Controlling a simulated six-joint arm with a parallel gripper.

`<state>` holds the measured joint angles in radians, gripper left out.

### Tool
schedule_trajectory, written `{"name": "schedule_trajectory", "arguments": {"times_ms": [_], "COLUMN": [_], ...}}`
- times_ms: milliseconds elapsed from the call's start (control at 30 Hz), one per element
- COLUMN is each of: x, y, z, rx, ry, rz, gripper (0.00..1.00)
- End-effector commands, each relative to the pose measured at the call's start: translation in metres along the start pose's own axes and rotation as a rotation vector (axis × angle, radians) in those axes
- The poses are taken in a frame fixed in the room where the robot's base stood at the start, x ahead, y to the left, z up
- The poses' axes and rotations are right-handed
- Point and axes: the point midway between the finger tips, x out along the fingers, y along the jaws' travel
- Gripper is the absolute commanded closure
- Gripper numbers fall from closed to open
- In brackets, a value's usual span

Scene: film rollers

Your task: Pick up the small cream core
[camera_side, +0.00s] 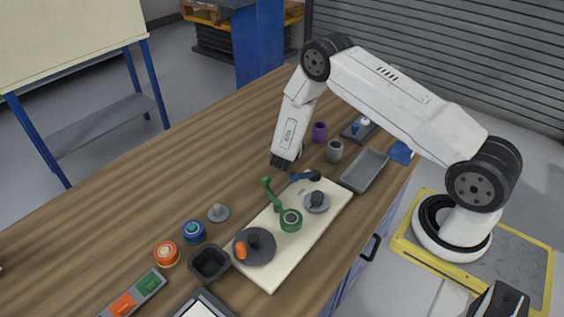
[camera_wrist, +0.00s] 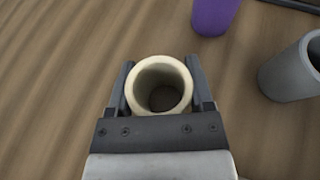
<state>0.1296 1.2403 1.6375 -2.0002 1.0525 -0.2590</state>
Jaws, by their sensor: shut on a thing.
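The small cream core (camera_wrist: 160,68) is a short hollow cylinder, seen from above in the wrist view with its open bore facing the camera. My gripper (camera_wrist: 160,85) has a dark finger on each side of the core and is shut on it. In the side view my gripper (camera_side: 284,163) points down at the wooden table, left of the grey and purple cups. The core does not show clearly there. I cannot tell whether the core touches the table or is slightly above it.
A purple cylinder (camera_side: 319,132) and a grey cylinder (camera_side: 334,151) stand right of my gripper. A cream board (camera_side: 309,236) with a green arm and dark discs lies in front. A grey tray (camera_side: 364,170) sits at the right edge. The table left of my gripper is clear.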

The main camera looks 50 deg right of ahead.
Motion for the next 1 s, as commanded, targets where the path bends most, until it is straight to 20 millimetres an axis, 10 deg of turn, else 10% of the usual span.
{"name": "schedule_trajectory", "arguments": {"times_ms": [533,1000], "x": [-0.013,-0.066], "y": [0.0,-0.036], "z": [0.031,0.071], "rx": [0.001,0.0], "ry": [-0.003,-0.002], "rz": [0.0,0.001], "gripper": [0.91,0.91]}}
